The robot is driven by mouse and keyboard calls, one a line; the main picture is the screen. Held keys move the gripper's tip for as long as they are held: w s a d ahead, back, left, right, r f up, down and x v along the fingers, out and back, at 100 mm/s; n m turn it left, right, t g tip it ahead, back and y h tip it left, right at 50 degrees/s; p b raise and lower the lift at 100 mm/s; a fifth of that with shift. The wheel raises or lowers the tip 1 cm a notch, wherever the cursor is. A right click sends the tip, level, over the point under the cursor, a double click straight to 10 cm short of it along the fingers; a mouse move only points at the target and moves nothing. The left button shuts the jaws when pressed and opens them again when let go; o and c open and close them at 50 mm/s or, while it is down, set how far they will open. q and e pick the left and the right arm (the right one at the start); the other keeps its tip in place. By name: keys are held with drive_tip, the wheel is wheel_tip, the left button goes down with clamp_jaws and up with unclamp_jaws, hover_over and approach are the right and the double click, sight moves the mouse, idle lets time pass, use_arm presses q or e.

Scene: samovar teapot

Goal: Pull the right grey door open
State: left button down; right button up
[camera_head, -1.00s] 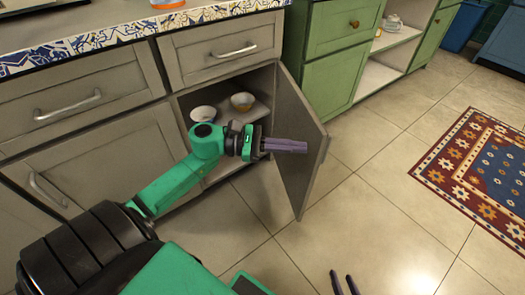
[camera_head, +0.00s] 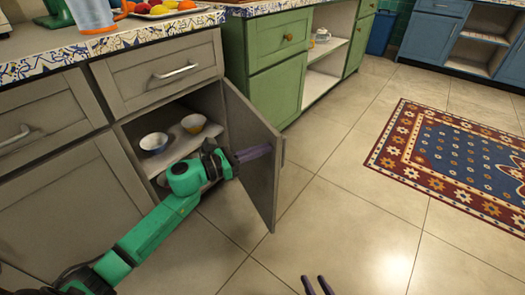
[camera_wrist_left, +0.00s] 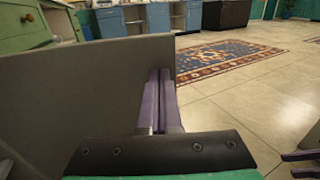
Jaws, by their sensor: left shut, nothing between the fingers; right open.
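The right grey door (camera_head: 262,185) stands wide open, swung out from the grey cabinet on its right-hand hinge side. It also shows as a large flat panel in the left wrist view (camera_wrist_left: 80,100). My left gripper (camera_head: 268,151) is shut and empty, with its purple fingers together against or very close to the door's inner face. Its fingers (camera_wrist_left: 159,75) also show in the left wrist view, close beside the panel. My right gripper (camera_head: 317,285) is open and empty, low over the floor at the bottom of the head view.
Two bowls, one whitish (camera_head: 154,143) and one tan (camera_head: 194,123), stand inside the open cabinet. Green cabinets (camera_head: 275,75) stand beyond the door. A patterned rug (camera_head: 455,160) lies on the right. The tiled floor between is clear.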

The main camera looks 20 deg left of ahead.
use_arm(q)
drive_tip(key=shift+w+d, duration=0.15)
drive_tip(key=shift+d, duration=0.05)
drive_tip(key=shift+w, duration=0.1)
